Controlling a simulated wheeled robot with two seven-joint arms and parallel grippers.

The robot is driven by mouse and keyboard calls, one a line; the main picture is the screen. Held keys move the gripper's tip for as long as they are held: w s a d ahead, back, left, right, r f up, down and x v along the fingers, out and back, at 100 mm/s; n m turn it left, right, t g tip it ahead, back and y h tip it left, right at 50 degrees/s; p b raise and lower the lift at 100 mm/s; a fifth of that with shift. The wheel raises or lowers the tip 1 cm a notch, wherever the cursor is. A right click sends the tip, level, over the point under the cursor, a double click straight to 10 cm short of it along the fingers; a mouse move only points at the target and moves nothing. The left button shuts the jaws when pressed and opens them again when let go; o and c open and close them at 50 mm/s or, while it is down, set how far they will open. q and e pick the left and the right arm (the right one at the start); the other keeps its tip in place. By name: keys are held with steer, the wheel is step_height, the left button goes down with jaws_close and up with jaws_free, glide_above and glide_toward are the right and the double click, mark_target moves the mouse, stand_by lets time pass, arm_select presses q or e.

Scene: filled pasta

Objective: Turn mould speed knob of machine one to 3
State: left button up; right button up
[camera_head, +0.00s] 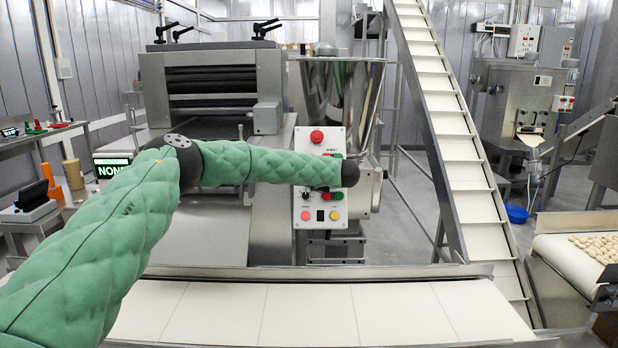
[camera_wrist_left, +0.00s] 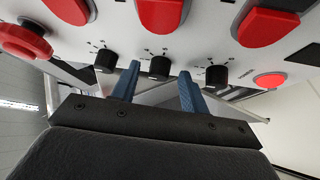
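The machine's white control panel (camera_head: 306,205) faces me in the head view. My green left arm reaches across its middle and hides the knobs and gripper there. In the left wrist view, three black knobs sit in a row: an outer one (camera_wrist_left: 105,60), a middle one (camera_wrist_left: 159,68) and another outer one (camera_wrist_left: 217,77). My left gripper (camera_wrist_left: 158,74) is open, its blue fingers one on each side of the middle knob, with visible gaps to it. The knob labels and pointer settings are too small to read. My right gripper is not in view.
A red mushroom button (camera_head: 317,136) tops the panel. Red buttons (camera_wrist_left: 162,14) lie close to the knobs in the wrist view. A pale conveyor belt (camera_head: 300,312) runs in front, and an inclined conveyor (camera_head: 452,130) rises to the right of the panel.

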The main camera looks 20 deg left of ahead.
arm_select(q)
steer(key=shift+s+d+r, duration=0.1)
steer(key=shift+s+d, duration=0.05)
steer(key=b+v, duration=0.1)
steer(key=v, duration=0.6)
steer(key=shift+d, duration=0.15)
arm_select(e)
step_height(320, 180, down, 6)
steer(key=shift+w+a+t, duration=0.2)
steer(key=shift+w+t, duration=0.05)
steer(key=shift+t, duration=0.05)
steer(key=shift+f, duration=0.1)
